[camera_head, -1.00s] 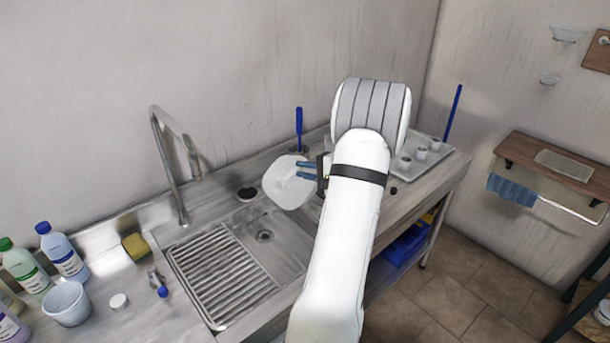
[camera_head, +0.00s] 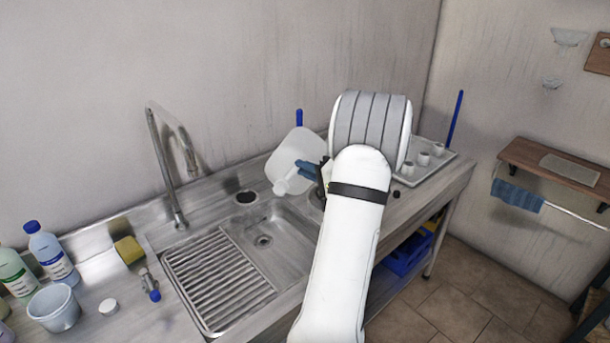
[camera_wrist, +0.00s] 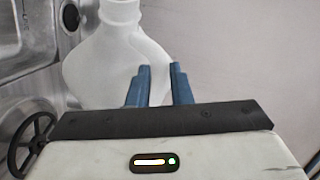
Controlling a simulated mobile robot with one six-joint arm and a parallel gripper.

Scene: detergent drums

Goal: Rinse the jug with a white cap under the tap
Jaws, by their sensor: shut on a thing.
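The white jug (camera_head: 297,150) is held above the counter behind the sink, tilted, with its narrow neck end (camera_head: 282,187) pointing down and left. My gripper (camera_head: 308,170) is shut on the jug with its blue fingers. In the wrist view the jug (camera_wrist: 112,62) is beyond the fingers (camera_wrist: 160,85), its neck at the top; the exact grip spot is hard to see. The tall metal tap (camera_head: 160,150) stands behind the sink basin (camera_head: 285,228), left of the jug and apart from it. A small white cap (camera_head: 108,307) lies on the left counter.
A ribbed drainer (camera_head: 220,280) lies left of the basin. A tray with small cups (camera_head: 425,160) is right of my arm.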

